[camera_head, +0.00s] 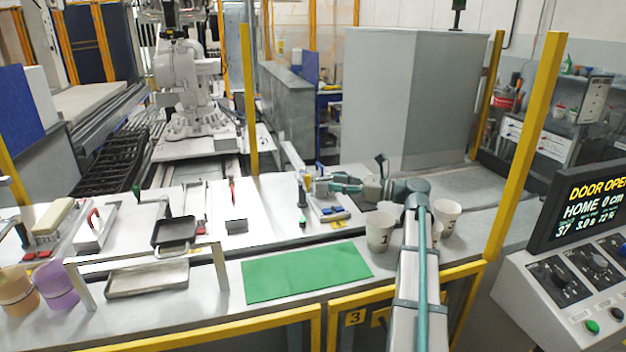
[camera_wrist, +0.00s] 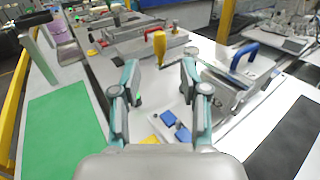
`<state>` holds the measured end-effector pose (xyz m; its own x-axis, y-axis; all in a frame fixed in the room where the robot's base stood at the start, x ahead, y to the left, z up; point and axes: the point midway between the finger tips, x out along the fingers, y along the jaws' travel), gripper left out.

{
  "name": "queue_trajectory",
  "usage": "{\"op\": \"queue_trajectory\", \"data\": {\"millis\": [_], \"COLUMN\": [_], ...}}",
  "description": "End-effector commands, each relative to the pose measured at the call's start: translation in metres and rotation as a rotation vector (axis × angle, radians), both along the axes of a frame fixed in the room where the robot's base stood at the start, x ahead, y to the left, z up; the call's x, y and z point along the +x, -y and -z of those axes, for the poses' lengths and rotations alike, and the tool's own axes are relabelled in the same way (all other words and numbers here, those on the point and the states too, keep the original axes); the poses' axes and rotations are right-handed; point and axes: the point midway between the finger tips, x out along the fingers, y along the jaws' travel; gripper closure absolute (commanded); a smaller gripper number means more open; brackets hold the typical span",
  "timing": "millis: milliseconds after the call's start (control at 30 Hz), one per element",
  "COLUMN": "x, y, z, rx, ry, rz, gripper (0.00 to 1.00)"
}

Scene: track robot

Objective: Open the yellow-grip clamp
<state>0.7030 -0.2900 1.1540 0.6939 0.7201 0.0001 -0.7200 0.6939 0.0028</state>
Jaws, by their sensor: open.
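The yellow grip of the clamp (camera_wrist: 160,44) stands upright in the wrist view, ahead of my gripper (camera_wrist: 161,72) and in line with the gap between its two teal-and-grey fingers. The fingers are spread and nothing is held between them. The grip's lower end shows near fingertip level; I cannot tell the remaining distance in depth. In the head view my gripper (camera_head: 311,182) reaches left over the white bench beside a pale fixture. I cannot make out the yellow grip clearly there.
A blue handle (camera_wrist: 244,54) stands right of the fingers. Blue blocks (camera_wrist: 183,134) lie below the gripper. A green mat (camera_head: 306,271), several white cups (camera_head: 379,232) and a black pan (camera_head: 174,232) are on the bench. A yellow post (camera_head: 526,145) rises at right.

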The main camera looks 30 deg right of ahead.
Motion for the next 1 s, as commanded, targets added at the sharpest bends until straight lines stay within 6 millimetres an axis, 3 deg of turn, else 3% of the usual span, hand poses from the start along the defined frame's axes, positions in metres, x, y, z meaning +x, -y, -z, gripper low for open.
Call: {"op": "queue_trajectory", "data": {"millis": [500,967,1000], "x": [0.057,0.065,0.065], "y": [-0.059,-0.068,-0.068], "z": [-0.002,0.0,0.0], "rx": [-0.001,-0.002,-0.002], "ry": [0.001,0.002,0.002], "rz": [-0.002,-0.001,-0.001], "gripper": [0.56,0.56,0.59]}}
